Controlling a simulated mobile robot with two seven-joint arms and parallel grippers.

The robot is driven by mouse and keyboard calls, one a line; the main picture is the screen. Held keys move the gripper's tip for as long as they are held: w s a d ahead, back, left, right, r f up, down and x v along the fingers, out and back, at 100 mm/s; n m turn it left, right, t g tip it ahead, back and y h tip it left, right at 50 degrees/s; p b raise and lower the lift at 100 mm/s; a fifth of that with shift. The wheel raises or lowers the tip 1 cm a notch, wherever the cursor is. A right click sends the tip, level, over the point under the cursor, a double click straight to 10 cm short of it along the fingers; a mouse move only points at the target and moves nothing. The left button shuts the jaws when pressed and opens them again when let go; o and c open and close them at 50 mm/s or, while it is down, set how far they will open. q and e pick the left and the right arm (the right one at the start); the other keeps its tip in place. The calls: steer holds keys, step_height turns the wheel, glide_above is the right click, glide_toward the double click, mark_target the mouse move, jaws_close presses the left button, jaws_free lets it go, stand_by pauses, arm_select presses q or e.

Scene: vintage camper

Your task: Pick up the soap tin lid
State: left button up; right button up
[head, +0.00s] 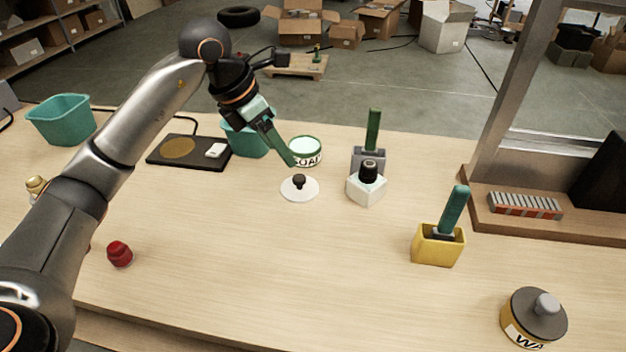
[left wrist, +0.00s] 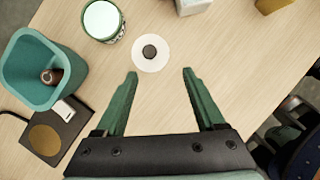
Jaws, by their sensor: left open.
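The soap tin lid (head: 300,189) is a white disc with a black knob, lying flat on the wooden table. It also shows in the left wrist view (left wrist: 139,60). The soap tin (head: 305,151), a green-rimmed can lettered "SOAP", stands just behind it and shows at the upper left in the left wrist view (left wrist: 102,20). My left gripper (head: 288,160) is above the table near the tin and lid. In the left wrist view its green fingers (left wrist: 160,73) are spread wide and empty, with the lid just beyond the gap between the tips. My right gripper is not in view.
A teal bin (left wrist: 33,65) and a black scale (head: 185,152) stand left of the tin. The front middle is clear.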

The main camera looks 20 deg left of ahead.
arm_select(q)
steer(key=a, duration=0.1)
glide_above(298, 178)
steer(key=s+a, duration=0.1)
steer(key=s, duration=0.2)
steer(key=shift+y, duration=0.4)
steer(key=f, duration=0.5)
steer(key=shift+w+a+f, duration=0.15)
steer(key=shift+w+f, duration=0.05)
steer(key=shift+f, duration=0.05)
steer(key=shift+w+x, duration=0.1)
steer(key=shift+x, duration=1.4)
steer(key=shift+w+x, duration=0.15)
steer(key=shift+x, duration=1.35)
steer(key=shift+r, duration=0.1)
steer(key=shift+c, duration=0.4)
jaws_close()
